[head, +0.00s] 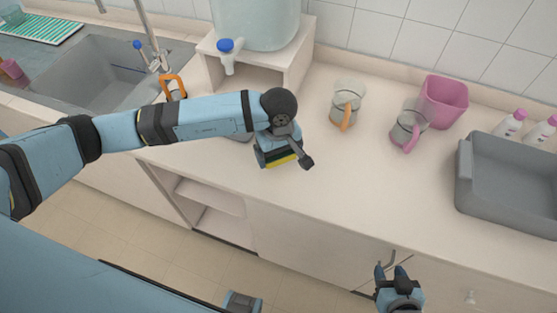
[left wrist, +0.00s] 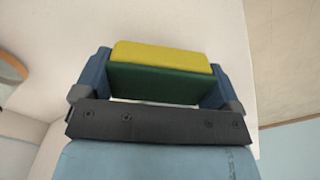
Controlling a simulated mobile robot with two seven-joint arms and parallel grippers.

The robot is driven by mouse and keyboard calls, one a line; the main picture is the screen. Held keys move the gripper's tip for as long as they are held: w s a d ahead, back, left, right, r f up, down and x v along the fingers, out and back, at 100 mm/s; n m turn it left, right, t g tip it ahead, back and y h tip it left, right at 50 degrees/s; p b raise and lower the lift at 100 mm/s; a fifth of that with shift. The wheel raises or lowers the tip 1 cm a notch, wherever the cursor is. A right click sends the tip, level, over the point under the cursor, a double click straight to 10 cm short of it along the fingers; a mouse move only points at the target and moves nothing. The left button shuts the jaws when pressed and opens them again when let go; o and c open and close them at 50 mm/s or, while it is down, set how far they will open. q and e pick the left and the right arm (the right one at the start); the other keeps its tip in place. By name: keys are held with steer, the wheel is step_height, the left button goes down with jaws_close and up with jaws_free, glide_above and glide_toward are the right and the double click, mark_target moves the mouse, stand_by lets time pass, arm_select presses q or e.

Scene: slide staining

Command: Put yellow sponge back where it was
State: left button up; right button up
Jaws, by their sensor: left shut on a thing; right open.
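The yellow sponge (left wrist: 165,55) has a green layer (left wrist: 155,82) and lies between the two fingers of my left gripper (left wrist: 160,80) in the left wrist view. The gripper is shut on it. In the head view the sponge (head: 284,161) shows as a yellow and green strip under my left gripper (head: 282,156), over the counter near its front edge. I cannot tell whether it touches the counter. My right gripper (head: 393,272) is open and empty, in front of the counter at the lower right.
A water container with a blue tap (head: 227,50) stands on a shelf (head: 305,45) behind my left arm. A sink (head: 90,70) is at the left. An orange-handled jug (head: 347,100), a pink-handled jug (head: 408,128), a pink bin (head: 445,98) and a grey tub (head: 510,175) stand right.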

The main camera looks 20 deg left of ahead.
mark_target(279, 170)
arm_select(q)
step_height(279, 170, down, 5)
steer(key=shift+f+p, duration=0.1)
steer(key=shift+p, duration=0.25)
steer(key=shift+f+b, duration=0.2)
steer(key=shift+b, duration=0.1)
steer(key=o, duration=0.6)
steer(key=shift+r, duration=0.1)
steer(key=shift+r, duration=0.1)
